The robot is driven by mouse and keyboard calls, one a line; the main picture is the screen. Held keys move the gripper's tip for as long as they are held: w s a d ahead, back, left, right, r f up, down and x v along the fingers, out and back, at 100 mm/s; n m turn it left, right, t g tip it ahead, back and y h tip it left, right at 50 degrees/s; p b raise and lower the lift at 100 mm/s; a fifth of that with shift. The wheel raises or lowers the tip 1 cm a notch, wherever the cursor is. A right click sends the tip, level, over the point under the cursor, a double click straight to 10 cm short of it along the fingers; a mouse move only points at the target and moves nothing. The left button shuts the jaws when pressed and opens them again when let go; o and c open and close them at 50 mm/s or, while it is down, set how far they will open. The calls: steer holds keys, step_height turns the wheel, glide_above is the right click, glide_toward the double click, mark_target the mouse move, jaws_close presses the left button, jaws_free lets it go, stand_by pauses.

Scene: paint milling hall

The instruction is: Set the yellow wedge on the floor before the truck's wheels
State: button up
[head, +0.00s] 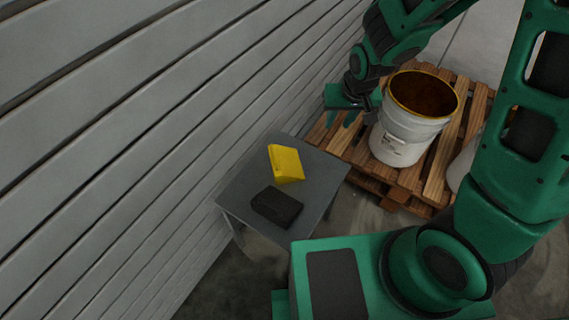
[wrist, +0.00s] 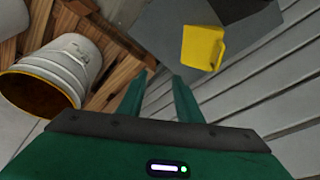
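The yellow wedge (head: 286,163) lies on a small grey table (head: 238,193) beside the slatted wall. It also shows in the wrist view (wrist: 203,47), above and to the right of the fingers. My gripper (head: 345,118) is beyond the table's far corner, near the white bucket and apart from the wedge. In the wrist view my gripper (wrist: 161,84) shows two fingers spread with an empty gap between them. The truck and its wheels are not in view.
A black block (head: 277,207) lies on the table near the wedge. A white bucket (head: 402,143) with a yellow rim stands on a wooden pallet (head: 345,140) right of the table. A second pale container is partly hidden behind my arm. The slatted wall (head: 130,130) fills the left.

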mark_target(275, 153)
steer(key=a+f, duration=0.5)
steer(key=w+a+f+n+y, duration=0.1)
steer(key=a+f, duration=0.4)
steer(key=a, duration=0.1)
steer(key=w+a+f+n+y, duration=0.1)
steer(key=a+f, duration=0.3)
steer(key=a, duration=0.1)
steer(key=shift+a+f+t, duration=0.3)
steer(key=shift+f+t, duration=0.1)
steer(key=shift+x, duration=2.6)
steer(key=shift+w+a+r, duration=0.1)
steer(key=shift+w+a, duration=0.05)
steer(key=shift+w, duration=0.05)
jaws_close()
